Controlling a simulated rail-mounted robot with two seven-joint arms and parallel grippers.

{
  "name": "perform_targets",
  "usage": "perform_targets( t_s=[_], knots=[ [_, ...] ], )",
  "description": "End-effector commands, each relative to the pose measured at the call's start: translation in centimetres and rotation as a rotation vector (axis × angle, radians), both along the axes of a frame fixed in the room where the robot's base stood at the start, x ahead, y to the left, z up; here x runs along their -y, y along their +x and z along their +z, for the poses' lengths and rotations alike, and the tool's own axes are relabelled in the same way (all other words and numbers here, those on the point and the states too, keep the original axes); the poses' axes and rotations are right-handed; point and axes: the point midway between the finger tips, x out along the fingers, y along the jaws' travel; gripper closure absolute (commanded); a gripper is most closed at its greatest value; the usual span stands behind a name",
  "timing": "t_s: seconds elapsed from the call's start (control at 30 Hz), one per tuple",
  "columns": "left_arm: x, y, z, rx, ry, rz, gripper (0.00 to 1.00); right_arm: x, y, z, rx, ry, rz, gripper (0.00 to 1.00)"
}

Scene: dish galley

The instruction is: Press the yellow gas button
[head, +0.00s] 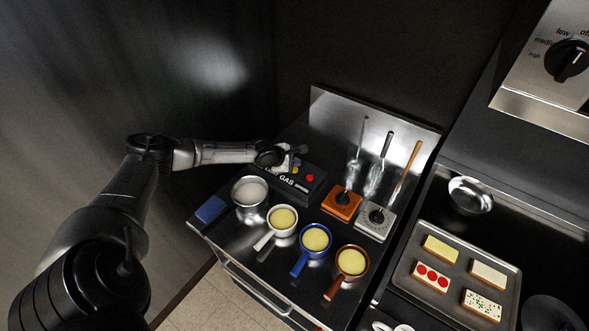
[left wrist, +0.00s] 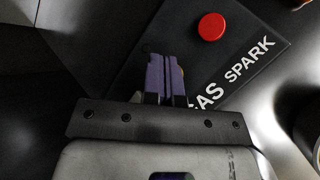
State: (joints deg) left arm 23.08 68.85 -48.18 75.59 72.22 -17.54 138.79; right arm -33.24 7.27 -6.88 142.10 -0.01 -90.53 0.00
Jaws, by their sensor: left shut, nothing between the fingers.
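The black gas panel (head: 312,190) stands at the back left of the steel counter, with white lettering that includes "GAS". Its yellow gas button (head: 296,169) shows only as a small spot beside my left gripper (head: 293,160). In the left wrist view, my left gripper (left wrist: 164,60) has its purple fingers shut together with nothing between them, over the panel (left wrist: 120,72). A sliver of the yellow button (left wrist: 183,70) shows at their right edge; the rest is hidden. I cannot tell whether the fingertips touch it. My right gripper is not in view.
A red button (left wrist: 211,27) sits on the panel near the fingers. A metal pot (head: 249,191), several small pans, a blue block (head: 210,209) and two burner-like blocks with whisks crowd the counter. A tray (head: 409,276) lies at right.

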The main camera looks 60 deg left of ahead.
Motion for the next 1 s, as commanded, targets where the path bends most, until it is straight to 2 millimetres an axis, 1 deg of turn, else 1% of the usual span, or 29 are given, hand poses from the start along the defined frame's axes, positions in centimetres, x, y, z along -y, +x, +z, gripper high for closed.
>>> perform_targets(
  t_s=[0.2, 0.5, 1.0],
  knots=[
    [0.01, -0.01, -0.08, 0.0, 0.0, 0.0, 1.0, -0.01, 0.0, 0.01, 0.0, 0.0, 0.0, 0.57],
    [0.01, 0.02, -0.81, 0.0, -0.001, 0.001, 1.0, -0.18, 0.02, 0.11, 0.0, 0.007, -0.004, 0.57],
    [-0.01, 0.01, -0.94, 0.0, 0.0, 0.0, 1.0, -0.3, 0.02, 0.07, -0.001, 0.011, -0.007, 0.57]
  ],
)
